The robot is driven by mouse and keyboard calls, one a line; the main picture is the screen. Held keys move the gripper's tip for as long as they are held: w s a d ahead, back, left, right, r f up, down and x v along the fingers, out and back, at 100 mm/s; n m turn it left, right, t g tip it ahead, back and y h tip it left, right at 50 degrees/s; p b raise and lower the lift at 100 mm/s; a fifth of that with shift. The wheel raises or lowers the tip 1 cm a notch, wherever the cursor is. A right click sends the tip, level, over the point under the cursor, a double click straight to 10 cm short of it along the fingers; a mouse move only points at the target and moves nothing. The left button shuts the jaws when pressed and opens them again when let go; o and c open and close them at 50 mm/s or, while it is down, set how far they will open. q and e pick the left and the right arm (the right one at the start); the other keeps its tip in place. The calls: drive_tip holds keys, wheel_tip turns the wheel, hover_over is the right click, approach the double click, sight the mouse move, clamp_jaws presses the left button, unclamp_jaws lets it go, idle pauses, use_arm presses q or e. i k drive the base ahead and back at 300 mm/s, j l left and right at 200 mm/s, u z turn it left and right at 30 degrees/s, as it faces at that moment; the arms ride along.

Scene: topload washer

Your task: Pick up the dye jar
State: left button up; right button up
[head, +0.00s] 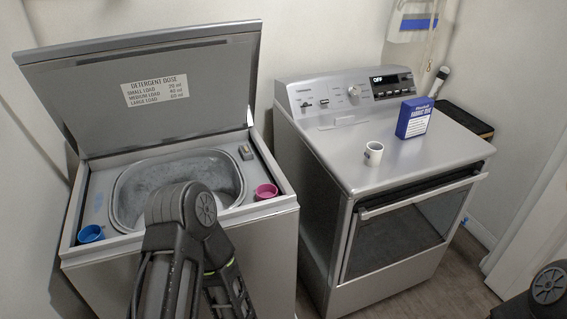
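A small white cylindrical jar (373,153) with a dark mark on its side stands upright on top of the dryer (427,150), near its left front part. A blue box (413,118) with white lettering, too small to read surely, stands behind it to the right. The jar is the only jar-shaped thing on the dryer; I cannot read its mark. My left arm shows in front of the washer, but its gripper is out of view. Only a dark joint of my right arm shows at the lower right corner; its gripper is out of view. Nothing touches the jar.
The topload washer (281,206) has its lid (215,75) raised and its tub open. A blue cup (91,234) and a pink cup (266,191) sit at its front corners. The dryer top is clear around the jar.

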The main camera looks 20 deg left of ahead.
sight(373, 154)
drive_tip(key=u, duration=2)
drive_tip(key=z, duration=2)
drive_tip(key=i+l+u, duration=0.1)
drive_tip(key=l, duration=0.55)
drive_tip(key=i+l+u, duration=0.1)
drive_tip(key=i+l, duration=0.2)
drive_tip(key=l, duration=0.4)
drive_tip(key=i+l+u, duration=0.1)
drive_tip(key=l, duration=0.6)
drive_tip(key=i+l+u, duration=0.15)
drive_tip(key=l, duration=0.55)
drive_tip(key=i+l+u, duration=0.1)
drive_tip(key=l, duration=0.6)
drive_tip(key=i+l+u, duration=0.1)
drive_tip(key=l, duration=0.65)
